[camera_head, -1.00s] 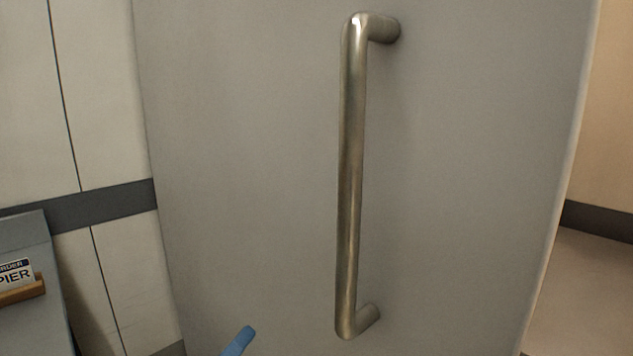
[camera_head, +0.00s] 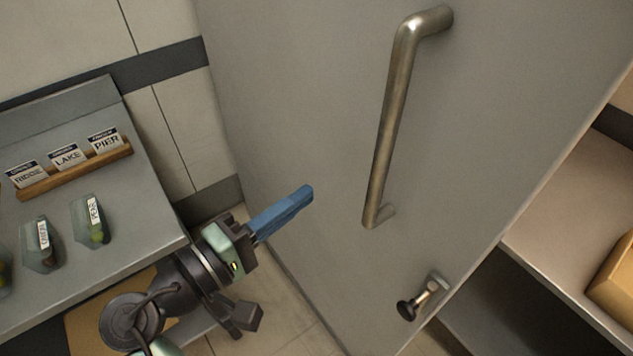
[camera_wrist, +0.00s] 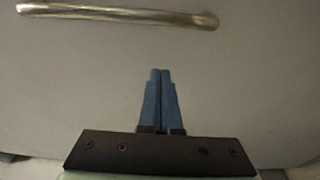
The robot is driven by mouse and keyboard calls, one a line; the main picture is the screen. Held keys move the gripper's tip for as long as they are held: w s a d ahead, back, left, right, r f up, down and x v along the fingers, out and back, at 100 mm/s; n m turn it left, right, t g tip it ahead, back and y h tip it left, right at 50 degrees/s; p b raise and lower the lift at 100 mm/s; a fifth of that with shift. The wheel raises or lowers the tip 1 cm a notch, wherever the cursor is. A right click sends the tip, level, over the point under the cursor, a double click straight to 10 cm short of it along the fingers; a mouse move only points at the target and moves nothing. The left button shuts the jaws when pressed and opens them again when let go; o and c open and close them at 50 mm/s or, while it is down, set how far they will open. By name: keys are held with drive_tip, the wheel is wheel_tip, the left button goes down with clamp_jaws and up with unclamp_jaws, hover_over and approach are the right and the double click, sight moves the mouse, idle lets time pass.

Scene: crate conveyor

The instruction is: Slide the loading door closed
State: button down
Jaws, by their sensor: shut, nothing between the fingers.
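The loading door (camera_head: 300,110) is a large grey panel filling the middle of the head view. A long metal bar handle (camera_head: 392,125) stands out from it, and a small dark-knobbed latch (camera_head: 421,297) sits lower near its right edge. My gripper (camera_head: 308,191) has blue fingers pressed together and empty. It is left of the handle's lower end and apart from it. In the wrist view, the shut fingertips (camera_wrist: 160,72) point toward the door panel (camera_wrist: 250,90), with the handle (camera_wrist: 110,14) across the top. Whether the fingertips touch the panel I cannot tell.
At left, a grey table (camera_head: 120,225) holds a wooden rack (camera_head: 75,170) of name cards and several tagged bags (camera_head: 90,222). Right of the door's edge is a shelf (camera_head: 560,225) with a cardboard box (camera_head: 612,285). Floor shows between table and door.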

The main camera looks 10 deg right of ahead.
drive_tip(key=p, duration=0.2)
approach(368, 149)
drive_tip(key=x, duration=0.4)
drive_tip(key=shift+d, duration=0.1)
drive_tip(key=s, duration=0.2)
drive_tip(key=s+p, duration=0.1)
drive_tip(key=shift+s+d+f, duration=0.1)
drive_tip(key=shift+s+d, duration=0.3)
